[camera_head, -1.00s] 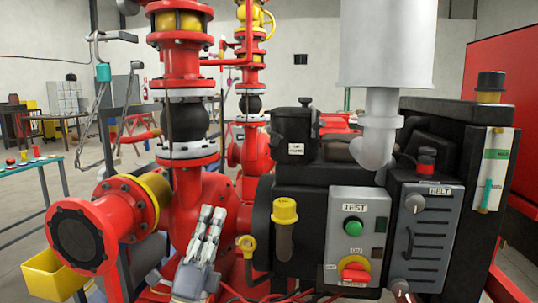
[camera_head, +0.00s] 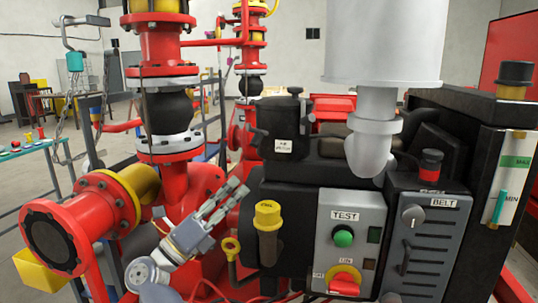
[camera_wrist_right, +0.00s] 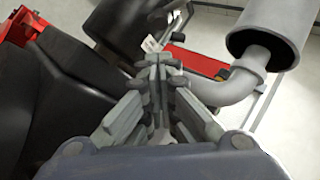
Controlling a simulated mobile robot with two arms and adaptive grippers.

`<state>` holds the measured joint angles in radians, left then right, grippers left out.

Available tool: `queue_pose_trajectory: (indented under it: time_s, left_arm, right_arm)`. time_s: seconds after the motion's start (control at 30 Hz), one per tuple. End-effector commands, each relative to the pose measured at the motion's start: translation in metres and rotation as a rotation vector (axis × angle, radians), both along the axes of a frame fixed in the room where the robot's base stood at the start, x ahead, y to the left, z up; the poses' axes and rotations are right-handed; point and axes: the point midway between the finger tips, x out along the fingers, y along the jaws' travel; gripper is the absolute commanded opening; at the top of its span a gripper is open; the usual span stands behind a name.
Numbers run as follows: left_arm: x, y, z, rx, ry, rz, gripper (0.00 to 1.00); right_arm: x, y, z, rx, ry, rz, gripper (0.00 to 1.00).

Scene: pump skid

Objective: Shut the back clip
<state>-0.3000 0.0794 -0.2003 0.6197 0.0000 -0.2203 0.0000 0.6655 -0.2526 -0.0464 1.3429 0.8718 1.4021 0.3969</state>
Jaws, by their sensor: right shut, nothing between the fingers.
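The black canister (camera_head: 283,118) with a white label stands behind the control panel in the head view. Small dark latch parts show at its left side (camera_head: 259,132) and right side (camera_head: 310,119); I cannot tell which is the back clip or how it sits. In the right wrist view the canister (camera_wrist_right: 120,28) is beyond my fingers, with a thin grey lever (camera_wrist_right: 178,24) and a white tag beside it.
The grey exhaust pipe (camera_head: 375,140) and the TEST panel (camera_head: 345,230) are right of the canister.

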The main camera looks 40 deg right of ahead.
Motion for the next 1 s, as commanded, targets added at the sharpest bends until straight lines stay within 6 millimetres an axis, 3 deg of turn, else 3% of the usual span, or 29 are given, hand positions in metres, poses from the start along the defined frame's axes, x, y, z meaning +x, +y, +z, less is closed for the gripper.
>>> queue_pose_trajectory:
  time_s: [0.37,0.8,1.0]
  left_arm:
    - [0.0,0.001,0.002,0.001,0.0,0.0,0.0]
    - [0.0,0.0,0.031,0.0,0.0,0.0,0.0]
    - [0.001,0.0,0.038,0.0,-0.001,0.0,0.0]
  right_arm:
    - [0.0,-0.003,0.002,-0.001,0.0,-0.001,0.0]
    - [0.003,-0.065,0.041,-0.002,0.0,-0.001,0.0]
    - [0.004,-0.082,0.049,-0.002,0.001,0.001,0.0]
